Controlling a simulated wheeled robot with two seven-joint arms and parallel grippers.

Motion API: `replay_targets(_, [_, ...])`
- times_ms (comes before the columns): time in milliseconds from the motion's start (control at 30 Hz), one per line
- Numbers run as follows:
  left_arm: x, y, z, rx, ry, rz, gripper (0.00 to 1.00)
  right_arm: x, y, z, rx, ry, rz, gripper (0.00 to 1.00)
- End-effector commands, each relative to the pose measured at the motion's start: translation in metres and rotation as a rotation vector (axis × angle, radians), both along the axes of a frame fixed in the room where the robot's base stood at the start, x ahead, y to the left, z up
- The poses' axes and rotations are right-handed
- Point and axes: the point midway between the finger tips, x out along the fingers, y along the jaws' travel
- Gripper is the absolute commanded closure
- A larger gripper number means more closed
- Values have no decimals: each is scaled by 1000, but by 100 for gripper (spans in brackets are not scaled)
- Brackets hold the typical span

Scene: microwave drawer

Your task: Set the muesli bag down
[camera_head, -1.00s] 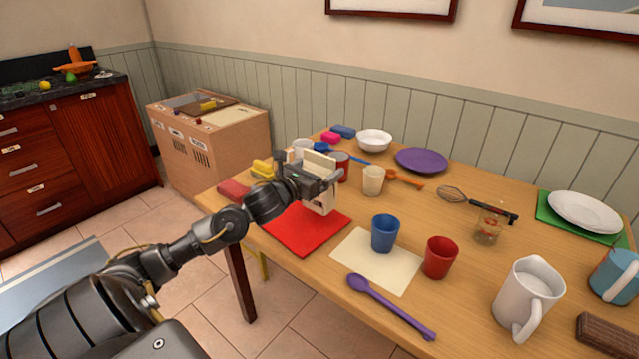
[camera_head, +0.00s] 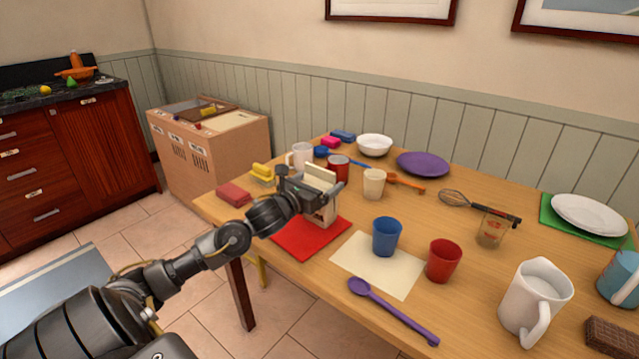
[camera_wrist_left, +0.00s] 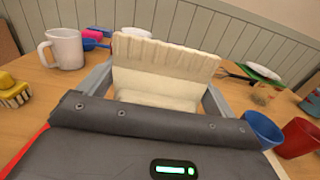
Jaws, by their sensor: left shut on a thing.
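The muesli bag (camera_head: 325,212) is a pale cream bag with a crimped top edge. It stands roughly upright at the back right part of the red mat (camera_head: 296,240). My left gripper (camera_head: 318,193) is shut on its upper part. In the left wrist view the bag (camera_wrist_left: 165,68) fills the space between the fingers (camera_wrist_left: 160,85). Whether its base touches the mat is hard to tell. My right gripper is not in view.
A blue cup (camera_head: 386,237) stands on a cream mat (camera_head: 350,262) to the right, beside a red cup (camera_head: 444,260). A cream cup (camera_head: 374,184), red mug (camera_head: 339,168) and white mug (camera_head: 300,156) stand behind. A dark red block (camera_head: 234,194) lies left.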

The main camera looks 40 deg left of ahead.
Motion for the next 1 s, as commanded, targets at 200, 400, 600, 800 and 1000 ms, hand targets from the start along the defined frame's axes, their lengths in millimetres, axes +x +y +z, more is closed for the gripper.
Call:
replay_targets(200, [0, 0, 0, 0, 0, 0, 0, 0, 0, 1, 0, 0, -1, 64])
replay_targets(400, [0, 0, 2, 0, 0, 0, 0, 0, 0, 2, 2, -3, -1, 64])
replay_targets(600, [-27, -1, -1, 3, 3, -1, 0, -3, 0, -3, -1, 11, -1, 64])
replay_targets(800, [-66, -2, -2, 1, 4, -3, 0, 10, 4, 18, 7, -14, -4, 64])
replay_targets(1000, [-97, -3, -1, 0, 4, -1, 0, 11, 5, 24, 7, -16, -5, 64])
